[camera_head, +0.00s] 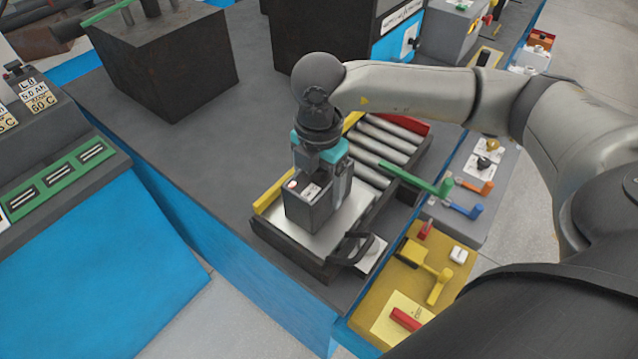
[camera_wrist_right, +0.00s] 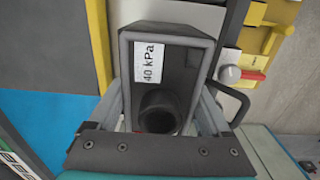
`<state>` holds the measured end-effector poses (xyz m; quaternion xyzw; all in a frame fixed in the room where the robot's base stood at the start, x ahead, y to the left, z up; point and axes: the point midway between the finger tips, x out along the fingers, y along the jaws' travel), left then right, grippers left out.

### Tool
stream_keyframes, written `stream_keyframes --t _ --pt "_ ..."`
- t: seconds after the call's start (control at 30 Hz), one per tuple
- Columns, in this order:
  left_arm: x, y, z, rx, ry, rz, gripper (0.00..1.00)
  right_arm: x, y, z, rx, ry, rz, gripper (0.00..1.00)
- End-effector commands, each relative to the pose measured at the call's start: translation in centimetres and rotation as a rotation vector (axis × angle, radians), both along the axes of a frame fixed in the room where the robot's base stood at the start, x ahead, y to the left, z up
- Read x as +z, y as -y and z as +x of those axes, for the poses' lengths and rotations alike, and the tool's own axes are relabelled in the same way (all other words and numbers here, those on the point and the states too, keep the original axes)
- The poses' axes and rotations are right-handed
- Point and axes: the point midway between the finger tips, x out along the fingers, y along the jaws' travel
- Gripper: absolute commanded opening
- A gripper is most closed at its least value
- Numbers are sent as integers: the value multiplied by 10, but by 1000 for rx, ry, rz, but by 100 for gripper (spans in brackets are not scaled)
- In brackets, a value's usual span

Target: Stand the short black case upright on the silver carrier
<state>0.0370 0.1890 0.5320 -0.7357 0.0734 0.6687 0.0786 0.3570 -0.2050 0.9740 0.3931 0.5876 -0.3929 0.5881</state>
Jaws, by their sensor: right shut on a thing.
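The short black case (camera_head: 308,209) is upright in my right gripper (camera_head: 326,178), over the silver carrier (camera_head: 345,233). Its base is at the carrier's plate, but I cannot tell whether it touches. In the right wrist view the case (camera_wrist_right: 178,70) fills the space between the two fingers of the gripper (camera_wrist_right: 165,108). It bears a white "40 kPa" label and a round black fitting. My right gripper is shut on its sides. The carrier has a black handle at its front right. My left gripper is not in view.
Metal rollers (camera_head: 385,142) lie behind the carrier, with a yellow rail (camera_head: 268,196) on its left. A green lever (camera_head: 418,181) reaches in from the right. A large dark box (camera_head: 165,62) stands back left. The dark bench top to the left is clear.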

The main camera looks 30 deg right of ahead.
Motion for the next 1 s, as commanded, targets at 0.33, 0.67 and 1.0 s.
stream_keyframes --t 0.33,0.67,1.0 --pt "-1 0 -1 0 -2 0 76 -1 0 0 0 -1 0 100" --pt "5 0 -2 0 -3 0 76 31 0 1 1 3 0 100" --pt "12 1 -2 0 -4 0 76 102 0 0 2 3 1 100"
